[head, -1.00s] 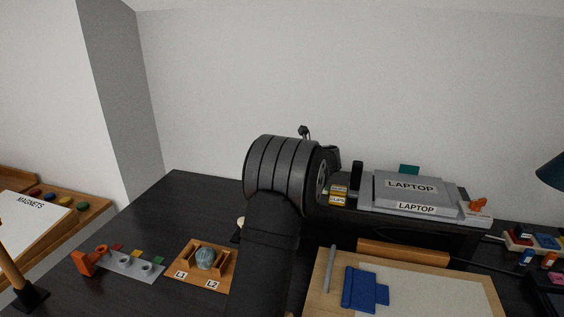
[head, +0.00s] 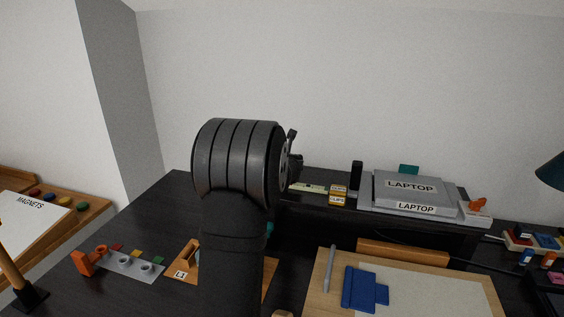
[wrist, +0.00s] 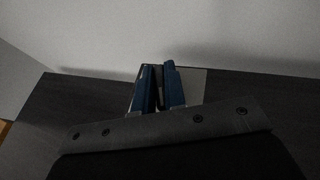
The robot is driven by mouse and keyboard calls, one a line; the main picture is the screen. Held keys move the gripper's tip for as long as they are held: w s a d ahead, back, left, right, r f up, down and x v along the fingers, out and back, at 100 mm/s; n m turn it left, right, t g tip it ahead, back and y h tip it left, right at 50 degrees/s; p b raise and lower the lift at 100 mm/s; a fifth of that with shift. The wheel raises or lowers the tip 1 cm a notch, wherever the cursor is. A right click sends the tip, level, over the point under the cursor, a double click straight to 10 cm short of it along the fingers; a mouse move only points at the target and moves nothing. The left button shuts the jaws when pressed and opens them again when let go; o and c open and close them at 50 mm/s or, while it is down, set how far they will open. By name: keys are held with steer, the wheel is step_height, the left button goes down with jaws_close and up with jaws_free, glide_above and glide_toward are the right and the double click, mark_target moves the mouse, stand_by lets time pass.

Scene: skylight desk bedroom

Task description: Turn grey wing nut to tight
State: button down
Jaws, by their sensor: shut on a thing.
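My gripper (wrist: 158,88) shows in the wrist view as two blue fingers, shut with a narrow dark grey piece (wrist: 159,96) between them. That piece appears to be the grey wing nut, but its shape is mostly hidden by the fingers. A pale flat plate (wrist: 194,84) lies beyond and to the right of the fingers on the dark desk. In the head view my arm hides the gripper and the nut. I cannot tell the nut's angle.
In the head view, a grey board (head: 140,267) with round posts and coloured marks lies left of my arm. A wooden holder labelled L1 (head: 181,274) is partly covered. Laptops (head: 410,188) stand on the raised shelf, and a wooden board (head: 425,285) lies at right.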

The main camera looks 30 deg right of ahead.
steer(key=shift+r+m+h, duration=0.15)
steer(key=shift+m+h, duration=0.45)
steer(key=shift+h, duration=0.1)
stand_by(0.4)
steer(key=c, duration=1.5)
jaws_free()
steer(key=shift+r, duration=1.95)
steer(key=s+d+r, duration=0.1)
steer(key=s+r, duration=0.1)
steer(key=s, duration=0.1)
steer(key=s+d+r, duration=0.2)
steer(key=s, duration=0.2)
steer(key=s+d+r, duration=0.2)
steer(key=s+r, duration=0.1)
steer(key=shift+s, duration=0.35)
